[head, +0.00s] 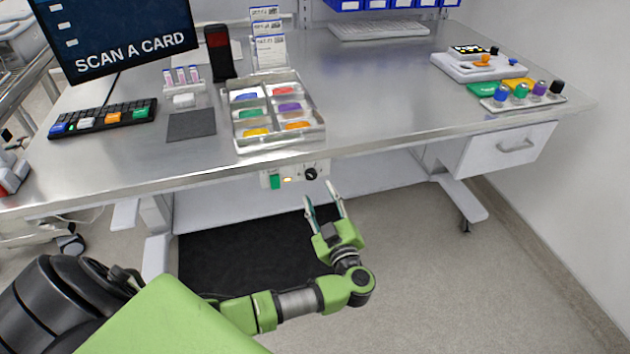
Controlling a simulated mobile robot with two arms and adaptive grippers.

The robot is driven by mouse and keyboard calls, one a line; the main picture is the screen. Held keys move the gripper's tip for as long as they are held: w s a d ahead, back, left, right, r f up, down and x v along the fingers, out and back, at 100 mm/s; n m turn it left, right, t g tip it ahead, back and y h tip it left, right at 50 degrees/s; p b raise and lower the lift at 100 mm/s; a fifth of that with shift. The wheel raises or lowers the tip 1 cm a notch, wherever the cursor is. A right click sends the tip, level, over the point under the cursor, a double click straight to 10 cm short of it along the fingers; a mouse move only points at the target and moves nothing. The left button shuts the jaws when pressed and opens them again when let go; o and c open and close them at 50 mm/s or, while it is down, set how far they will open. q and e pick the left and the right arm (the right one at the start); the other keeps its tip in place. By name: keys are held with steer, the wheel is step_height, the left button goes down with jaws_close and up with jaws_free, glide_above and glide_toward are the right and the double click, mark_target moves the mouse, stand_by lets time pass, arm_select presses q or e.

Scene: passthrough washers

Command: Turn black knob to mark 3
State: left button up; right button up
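The black knob (310,174) sits on a small light control panel (293,174) under the front edge of the bench. A green switch and a small lit yellow spot are on the same panel, left of the knob. The marks around the knob are too small to read. My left gripper (322,190) is just below the panel, with its two fingers spread and pointing up towards the knob. It is open and empty, and in the picture its fingertips lie a little below the knob. My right gripper does not show.
The metal bench (390,100) overhangs the panel. On it are a tray (240,143) of coloured cards, a keyboard (100,122), a monitor (120,30) and a rack of coloured knobs (545,100). A drawer (505,148) hangs at the right. Floor space in front is clear.

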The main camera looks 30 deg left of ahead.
mark_target(312, 177)
arm_select(q)
steer(key=x, duration=0.4)
steer(key=shift+w+a, duration=0.2)
steer(key=shift+w, duration=0.05)
steer(key=shift+w+a, duration=0.4)
steer(key=shift+a, duration=0.05)
steer(key=shift+w, duration=0.1)
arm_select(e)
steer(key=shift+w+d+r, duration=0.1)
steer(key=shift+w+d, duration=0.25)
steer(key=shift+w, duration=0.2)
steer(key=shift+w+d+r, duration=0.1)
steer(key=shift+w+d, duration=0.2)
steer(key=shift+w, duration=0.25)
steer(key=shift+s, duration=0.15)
arm_select(q)
steer(key=shift+c, duration=0.8)
steer(key=c, duration=1)
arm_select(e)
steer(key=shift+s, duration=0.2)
